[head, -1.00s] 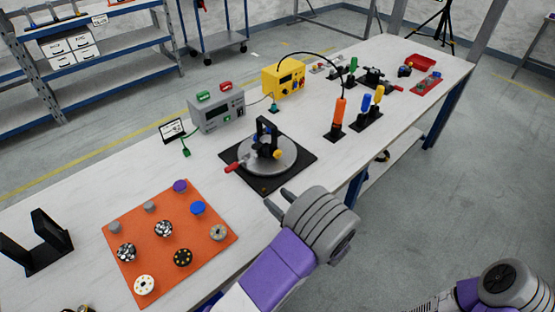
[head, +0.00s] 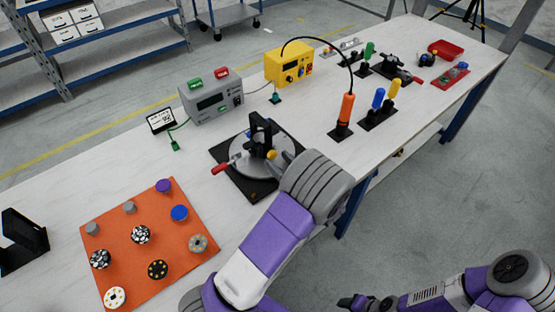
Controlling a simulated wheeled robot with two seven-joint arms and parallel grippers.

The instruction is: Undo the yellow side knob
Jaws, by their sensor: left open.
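The yellow side knob (head: 271,155) sits at the right side of a black upright bracket (head: 260,130). The bracket stands on a round grey turntable (head: 246,166) with a red-gripped handle (head: 221,169), on a black square base (head: 223,154). My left gripper (head: 279,167) is open, with its fingers close to the yellow knob from the front right. Its body hides part of the base, and I cannot tell whether the fingers touch the knob. My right gripper (head: 352,302) is low at the bottom edge, away from the bench; its jaws are too dark to read.
An orange mat (head: 180,255) with several round pieces lies at the left front. A grey power unit (head: 212,98) and a yellow one (head: 290,62) stand behind the turntable. An orange-handled tool (head: 345,110) on a stand is to the right. Bare bench lies between mat and turntable.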

